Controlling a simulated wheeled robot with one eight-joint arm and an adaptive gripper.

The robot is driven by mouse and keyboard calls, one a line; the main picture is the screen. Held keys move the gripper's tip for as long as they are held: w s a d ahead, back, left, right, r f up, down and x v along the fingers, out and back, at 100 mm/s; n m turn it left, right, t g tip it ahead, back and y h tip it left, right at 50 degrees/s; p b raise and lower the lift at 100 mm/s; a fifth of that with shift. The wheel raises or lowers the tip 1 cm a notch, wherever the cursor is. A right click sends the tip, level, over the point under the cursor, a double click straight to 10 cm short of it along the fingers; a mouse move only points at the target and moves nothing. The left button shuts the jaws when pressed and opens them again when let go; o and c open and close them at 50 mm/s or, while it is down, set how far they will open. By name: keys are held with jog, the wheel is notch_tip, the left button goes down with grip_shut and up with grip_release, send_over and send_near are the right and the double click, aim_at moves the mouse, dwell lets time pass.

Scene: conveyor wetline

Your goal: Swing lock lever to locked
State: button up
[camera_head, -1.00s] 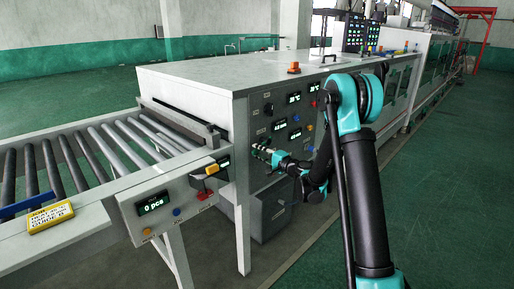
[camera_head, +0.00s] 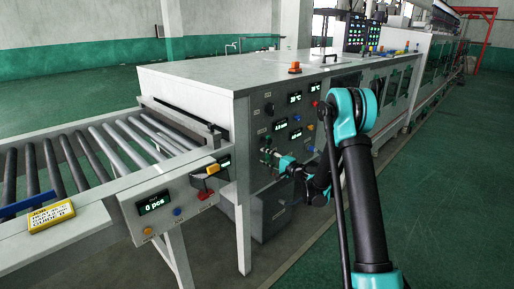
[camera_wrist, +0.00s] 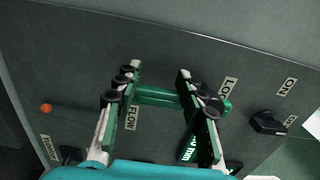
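The lock lever (camera_wrist: 160,96) shows in the wrist view as a green bar on the dark panel, lying roughly crosswise in the picture. A label starting "LO" (camera_wrist: 228,88) stands by its right end. My gripper (camera_wrist: 159,72) is open, its two fingers spread wide with the middle of the lever showing between them. The right finger hides part of the lever. I cannot tell whether either finger touches it. In the head view my gripper (camera_head: 269,155) is close to the machine's side panel (camera_head: 262,190), and the lever is too small to make out there.
A black knob (camera_wrist: 268,122) with an "ON" label is right of the lever. A "FLOW" label (camera_wrist: 130,118) and an orange button (camera_wrist: 46,108) are to the left. In the head view a roller conveyor (camera_head: 75,215) stands left of the machine; the green floor at right is clear.

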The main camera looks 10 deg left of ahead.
aim_at(268, 155)
jog(key=shift+w+d+t, duration=0.3)
jog(key=shift+w+d, duration=0.05)
jog(key=shift+d, duration=0.15)
jog(key=shift+v, duration=1.65)
jog(key=shift+s+d, duration=0.25)
jog(key=shift+d, duration=0.3)
jog(key=shift+s+v, duration=0.25)
jog(key=shift+v, duration=0.95)
jog(key=shift+s+a+r, duration=0.1)
jog(key=shift+a, duration=0.1)
